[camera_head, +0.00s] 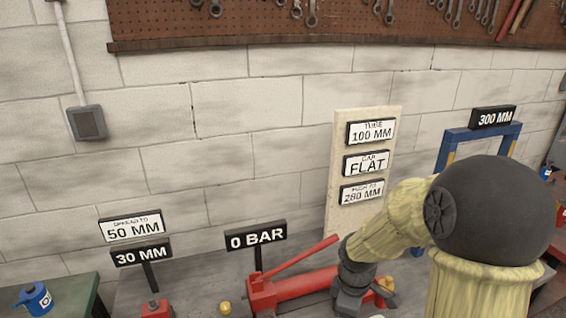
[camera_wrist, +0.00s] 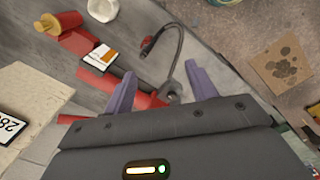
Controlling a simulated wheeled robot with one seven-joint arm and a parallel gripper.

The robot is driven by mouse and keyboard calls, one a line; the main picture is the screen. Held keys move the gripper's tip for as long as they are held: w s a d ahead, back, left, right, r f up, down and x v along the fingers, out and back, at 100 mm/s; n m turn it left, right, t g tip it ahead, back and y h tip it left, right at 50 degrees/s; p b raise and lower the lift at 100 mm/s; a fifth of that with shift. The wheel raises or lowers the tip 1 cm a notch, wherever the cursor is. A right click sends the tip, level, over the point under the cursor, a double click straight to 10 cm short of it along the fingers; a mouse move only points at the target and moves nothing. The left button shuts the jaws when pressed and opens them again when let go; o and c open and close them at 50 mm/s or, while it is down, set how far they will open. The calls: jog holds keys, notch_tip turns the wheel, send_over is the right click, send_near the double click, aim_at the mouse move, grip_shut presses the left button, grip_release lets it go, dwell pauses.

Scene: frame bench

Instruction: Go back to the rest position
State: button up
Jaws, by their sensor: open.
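My gripper (camera_wrist: 163,85) shows in the wrist view with its two purple fingers spread apart. A grey ring-like fitting (camera_wrist: 174,97) shows between the fingers, above a red part. I cannot tell how far it is from them, and nothing is clamped. In the head view my yellow-sleeved arm reaches down over the bench beside a red hand pump (camera_head: 292,288) with a raised red lever. The fingers cannot be made out there. A sign (camera_head: 257,236) reading 0 BAR stands behind the pump.
A board (camera_head: 366,215) with tube, cap and push signs stands behind my arm. A blue frame (camera_head: 448,150) marked 300 MM is at right. Signs reading 50 MM (camera_head: 132,226) and 30 MM (camera_head: 140,252) stand at left. A blue roll-like item (camera_head: 36,299) lies on the green-edged table.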

jog(key=s+r+m+t+p, duration=0.1)
jog(key=s+r+m, duration=0.3)
jog(key=m, duration=0.9)
jog(key=s, duration=0.3)
jog(key=shift+s+r+t, duration=0.25)
jog(key=shift+r+t, duration=0.05)
jog(key=shift+r, duration=0.05)
jog(key=shift+d, duration=0.1)
